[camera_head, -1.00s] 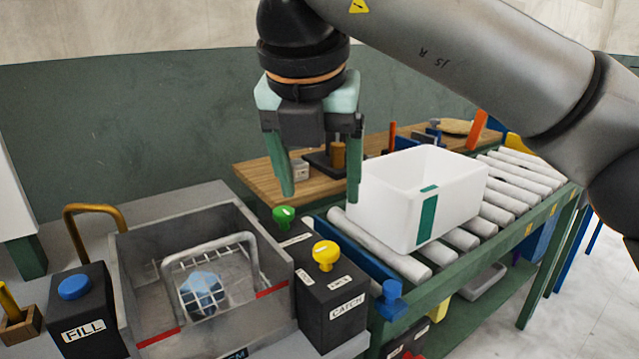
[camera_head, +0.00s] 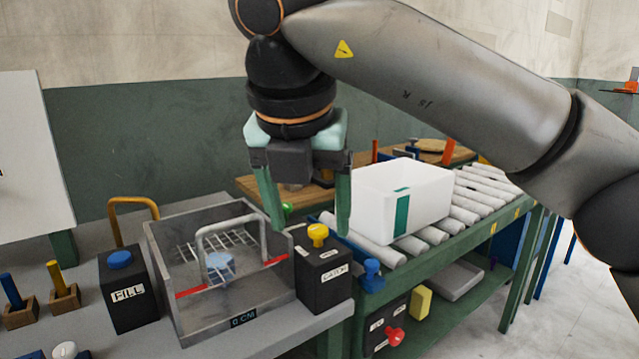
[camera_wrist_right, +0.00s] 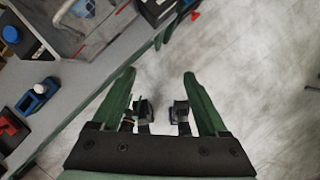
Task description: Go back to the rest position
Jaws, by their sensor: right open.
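My right gripper (camera_head: 308,222) hangs from the arm that comes in from the upper right. Its two green fingers point down, apart, with nothing between them. In the head view it overlaps the right end of the grey press tray and the black CATCH box (camera_head: 322,270). In the right wrist view the gripper (camera_wrist_right: 158,75) is also open and empty, with floor and the bench edge beyond its fingers. My left gripper does not show in the head view.
The press tray (camera_head: 240,318) holds a wire basket and a pale blue piece (camera_head: 220,266). A FILL box (camera_head: 128,292) with a blue knob stands at its left. A white bin (camera_head: 425,215) sits on the roller conveyor (camera_head: 490,190). Floor at the lower right is clear.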

